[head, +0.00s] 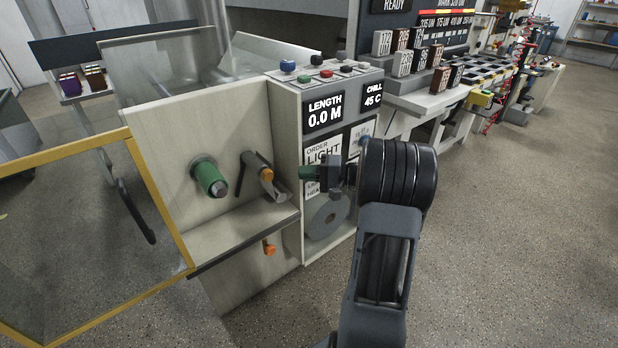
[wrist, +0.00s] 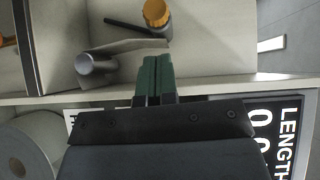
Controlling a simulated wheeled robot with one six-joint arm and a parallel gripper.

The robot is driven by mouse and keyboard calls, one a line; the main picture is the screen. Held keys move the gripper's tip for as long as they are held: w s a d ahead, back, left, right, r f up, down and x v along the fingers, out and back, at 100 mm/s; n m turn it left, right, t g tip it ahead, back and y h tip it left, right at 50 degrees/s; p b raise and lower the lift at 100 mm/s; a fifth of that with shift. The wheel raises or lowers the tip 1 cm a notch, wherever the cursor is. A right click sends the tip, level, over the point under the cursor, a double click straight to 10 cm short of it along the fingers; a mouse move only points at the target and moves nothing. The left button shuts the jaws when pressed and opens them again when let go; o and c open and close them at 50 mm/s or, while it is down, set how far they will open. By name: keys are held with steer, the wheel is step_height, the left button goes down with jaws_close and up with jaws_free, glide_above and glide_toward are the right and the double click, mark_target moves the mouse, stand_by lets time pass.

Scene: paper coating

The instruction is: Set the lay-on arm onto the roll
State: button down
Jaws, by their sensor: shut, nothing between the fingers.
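On the machine's pale front panel, a dark rod with an orange knob (head: 266,174) and a curved grey piece (head: 281,194) seems to be the lay-on arm. In the wrist view its orange knob (wrist: 155,13) is at the top, with a grey cylinder (wrist: 97,65) to the lower left. A green cylinder on a spindle (head: 208,177), likely the roll's place, stands left of the arm, apart from it. My gripper (head: 309,173) is shut and empty, right of the knob, before the control cabinet. Its green fingertips (wrist: 158,68) point toward the arm without visible contact.
A ledge (head: 245,243) juts out below the arm, with another orange knob (head: 269,248) under it. A yellow-framed clear guard (head: 90,235) stands at the left. A grey disc-shaped roll (head: 327,216) is on the cabinet front. Open floor lies at the right.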

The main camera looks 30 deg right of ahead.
glide_toward(258, 166)
steer(key=shift+w+a+f+b, duration=0.35)
steer(key=shift+w+a+f, duration=0.55)
steer(key=shift+a, duration=0.2)
steer(key=shift+r, duration=0.15)
